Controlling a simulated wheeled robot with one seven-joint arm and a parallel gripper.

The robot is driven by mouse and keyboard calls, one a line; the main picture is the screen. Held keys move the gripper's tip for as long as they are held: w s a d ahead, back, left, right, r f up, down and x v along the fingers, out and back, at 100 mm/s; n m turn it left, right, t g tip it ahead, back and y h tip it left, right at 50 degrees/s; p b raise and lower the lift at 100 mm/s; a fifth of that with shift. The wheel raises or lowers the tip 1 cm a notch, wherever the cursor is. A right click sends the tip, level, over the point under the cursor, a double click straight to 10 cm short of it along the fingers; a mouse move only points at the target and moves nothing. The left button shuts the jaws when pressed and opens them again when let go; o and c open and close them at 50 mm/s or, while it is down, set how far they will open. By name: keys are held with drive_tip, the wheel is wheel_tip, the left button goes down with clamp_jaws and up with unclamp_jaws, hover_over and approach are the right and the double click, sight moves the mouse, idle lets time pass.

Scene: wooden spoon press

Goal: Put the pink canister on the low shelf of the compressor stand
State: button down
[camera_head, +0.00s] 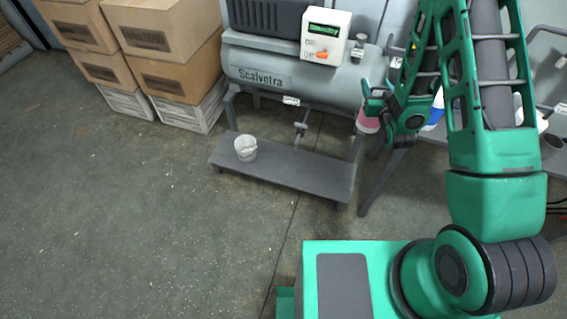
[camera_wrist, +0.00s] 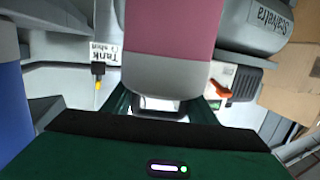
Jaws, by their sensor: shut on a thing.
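The pink canister (camera_head: 368,122), pink with a light grey band, is in my gripper (camera_head: 373,103) to the right of the compressor tank. In the wrist view the pink and grey canister (camera_wrist: 172,35) fills the top middle, between the dark green fingers of my gripper (camera_wrist: 160,108). The compressor stand's low shelf (camera_head: 300,178) is a flat grey board near the floor, left of and below the canister. The canister is apart from this shelf. The fingers partly hide the canister in the head view.
A whitish cup (camera_head: 245,148) stands on the shelf's left part; the shelf's middle and right are clear. The compressor tank (camera_head: 330,68) overhangs the shelf's back. A valve pipe (camera_head: 301,130) hangs beneath it. Cardboard boxes (camera_head: 175,70) are stacked left. A table leg (camera_head: 380,183) stands right.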

drive_tip(key=shift+d, duration=0.2)
drive_tip(key=shift+w+f, duration=0.15)
drive_tip(key=w+a+f+y, duration=0.1)
drive_tip(key=a+f, duration=0.2)
drive_tip(key=f, duration=0.3)
drive_tip(key=w+a+f+n, duration=0.1)
drive_tip(key=w+a+f, duration=0.15)
drive_tip(key=f, duration=0.35)
drive_tip(key=w+a+f+y, duration=0.1)
drive_tip(key=a+f, duration=0.3)
drive_tip(key=f, duration=0.3)
drive_tip(key=s+a+f, duration=0.2)
drive_tip(key=a+f, duration=0.1)
drive_tip(key=f, duration=0.6)
drive_tip(key=s+a+f, duration=0.2)
drive_tip(key=a+f, duration=0.1)
drive_tip(key=f, duration=0.6)
drive_tip(key=w+d+f, duration=0.6)
drive_tip(key=d+f, duration=0.2)
drive_tip(key=f, duration=0.3)
drive_tip(key=shift+w+d+f+h, duration=0.2)
drive_tip(key=shift+w+d+h, duration=0.1)
drive_tip(key=shift+w+h, duration=0.1)
